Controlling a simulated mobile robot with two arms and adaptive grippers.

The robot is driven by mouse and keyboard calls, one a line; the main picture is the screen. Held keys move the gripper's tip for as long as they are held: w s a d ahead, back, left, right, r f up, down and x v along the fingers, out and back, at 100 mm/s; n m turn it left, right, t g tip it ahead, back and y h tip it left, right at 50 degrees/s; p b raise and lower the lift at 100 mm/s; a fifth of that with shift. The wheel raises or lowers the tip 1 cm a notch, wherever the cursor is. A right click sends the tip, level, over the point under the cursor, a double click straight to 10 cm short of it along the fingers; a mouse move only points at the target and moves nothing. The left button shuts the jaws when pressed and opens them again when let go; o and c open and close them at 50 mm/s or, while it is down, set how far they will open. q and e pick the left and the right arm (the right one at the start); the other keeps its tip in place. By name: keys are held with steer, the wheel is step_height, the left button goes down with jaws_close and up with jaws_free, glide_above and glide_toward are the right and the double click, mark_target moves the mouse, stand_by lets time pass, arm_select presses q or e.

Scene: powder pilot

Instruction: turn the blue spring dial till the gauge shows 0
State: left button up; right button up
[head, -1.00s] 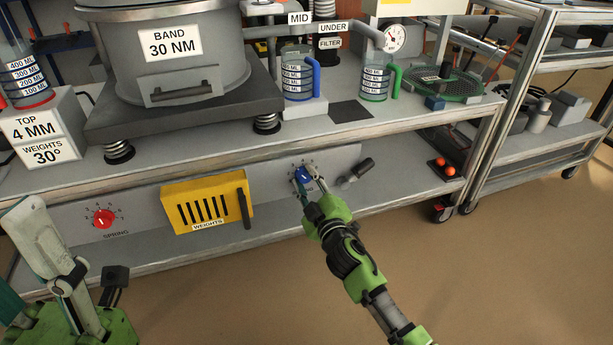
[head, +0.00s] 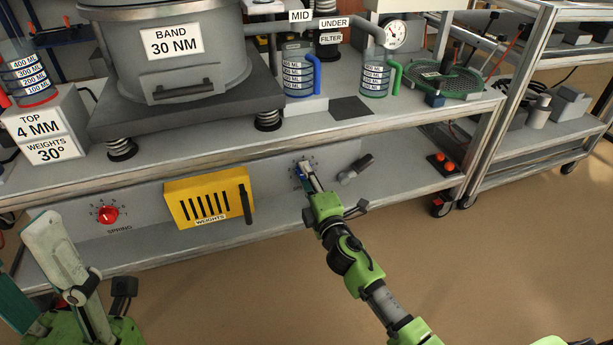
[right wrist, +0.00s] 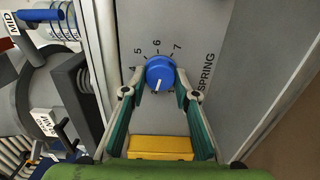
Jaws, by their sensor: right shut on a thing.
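The blue spring dial (right wrist: 160,72) is a round knob on the grey panel, with numbers 4 to 7 visible around it. Its white pointer line points down in the right wrist view. My right gripper (right wrist: 160,83) is shut on it, one finger on each side. In the head view, the right gripper (head: 311,179) hides most of the dial. The round white gauge (head: 395,36) is at the upper right; its reading is too small to tell. My left gripper (head: 25,247) is at the lower left, its fingers wide apart, touching nothing.
A yellow weights box (head: 211,197) with a dark handle sticks out left of the blue dial. A red spring dial (head: 108,215) is farther left. A dark-tipped handle (head: 357,168) sits close right of my right gripper. The shelf edge overhangs the panel.

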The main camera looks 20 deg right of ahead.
stand_by(0.5)
steer(key=o, duration=1.1)
steer(key=shift+s, duration=0.1)
steer(key=s, duration=1.1)
steer(key=shift+s+d, duration=0.15)
steer(key=shift+s, duration=0.25)
